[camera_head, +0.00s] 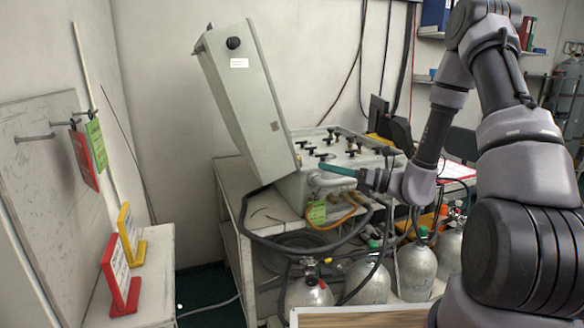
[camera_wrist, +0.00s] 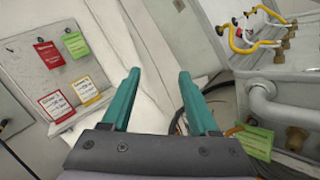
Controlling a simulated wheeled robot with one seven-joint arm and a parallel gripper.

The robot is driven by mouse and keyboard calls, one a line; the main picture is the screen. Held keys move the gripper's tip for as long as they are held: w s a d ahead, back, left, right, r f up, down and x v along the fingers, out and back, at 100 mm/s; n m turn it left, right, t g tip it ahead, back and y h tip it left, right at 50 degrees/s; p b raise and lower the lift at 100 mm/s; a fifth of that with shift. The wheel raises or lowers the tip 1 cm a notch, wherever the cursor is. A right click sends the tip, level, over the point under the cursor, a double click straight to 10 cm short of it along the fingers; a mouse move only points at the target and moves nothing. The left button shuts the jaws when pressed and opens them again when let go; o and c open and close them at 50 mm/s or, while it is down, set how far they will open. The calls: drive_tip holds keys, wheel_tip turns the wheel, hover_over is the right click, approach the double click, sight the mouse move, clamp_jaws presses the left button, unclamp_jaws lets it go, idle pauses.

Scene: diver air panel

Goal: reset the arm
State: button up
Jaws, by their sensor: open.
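My gripper (camera_wrist: 158,98) shows in the wrist view with its two teal fingers apart and nothing between them. In the head view my gripper (camera_head: 328,168) is seen from the side, in front of the air panel (camera_head: 345,150) and near its front left edge. My arm reaches in from the right, bent at the elbow. The panel is a grey box with several black knobs on top. Its grey lid (camera_head: 245,100) stands raised and tilted to the left. A green tag (camera_head: 317,212) hangs at the panel's front and also shows in the wrist view (camera_wrist: 254,141).
Several gas cylinders (camera_head: 415,268) stand below the panel among hoses. At left, a board (camera_head: 45,150) holds red and green tags (camera_head: 96,142) on hooks. A yellow sign (camera_head: 128,235) and a red sign (camera_head: 120,278) stand on a ledge. Open floor (camera_head: 208,290) lies between.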

drive_tip(key=s+r+n+g+h, duration=0.6)
drive_tip(key=s+r+n+g, duration=0.25)
drive_tip(key=s+n, duration=0.6)
drive_tip(key=s+d+r+n+t+h, duration=0.3)
drive_tip(key=d+r+n+t+h, duration=0.1)
drive_tip(key=d+r+h, duration=0.1)
drive_tip(key=s+d+r+n+t+h, duration=0.4)
drive_tip(key=d+r, duration=0.3)
drive_tip(key=d, duration=0.1)
drive_tip(key=shift+n+h, duration=0.35)
drive_tip(key=shift+h, duration=0.05)
drive_tip(key=shift+d+r+t, duration=0.1)
drive_tip(key=shift+t, duration=0.15)
